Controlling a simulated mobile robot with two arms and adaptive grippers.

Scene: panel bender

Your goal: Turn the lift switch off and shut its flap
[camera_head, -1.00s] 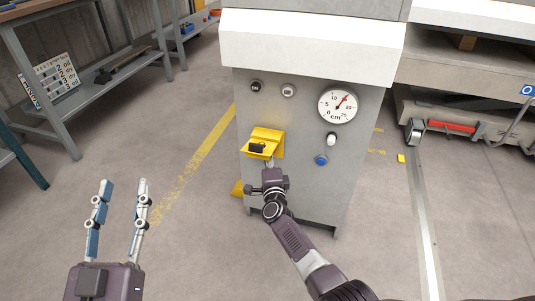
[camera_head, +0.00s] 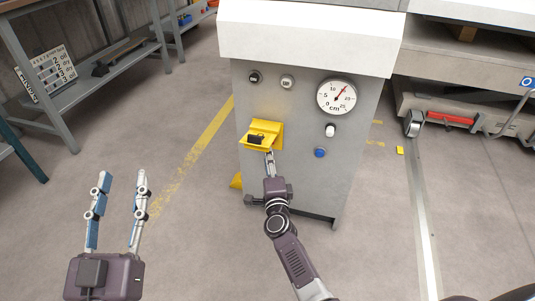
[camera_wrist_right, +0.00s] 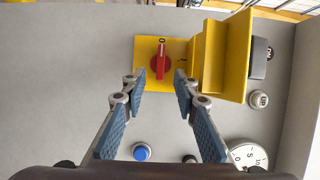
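The yellow lift switch plate (camera_wrist_right: 145,52) is on the grey machine front. Its red handle (camera_wrist_right: 161,62) points at the O mark in the right wrist view; the I mark is to one side. The yellow flap (camera_wrist_right: 228,55) stands open beside the plate and sticks out from the panel. In the head view the flap (camera_head: 268,129) hides the handle. My right gripper (camera_wrist_right: 160,82) is open and empty, its fingertips either side of the handle's line; I cannot tell how far short of it they are. It shows below the flap in the head view (camera_head: 270,157). My left gripper (camera_head: 120,182) is open and empty over the floor.
A round gauge (camera_head: 337,96), a white-topped knob (camera_head: 330,130), a blue button (camera_head: 320,153), a black knob (camera_head: 255,77) and a pale button (camera_head: 287,82) surround the switch. A shelf bench (camera_head: 95,85) stands at left. The floor between is clear.

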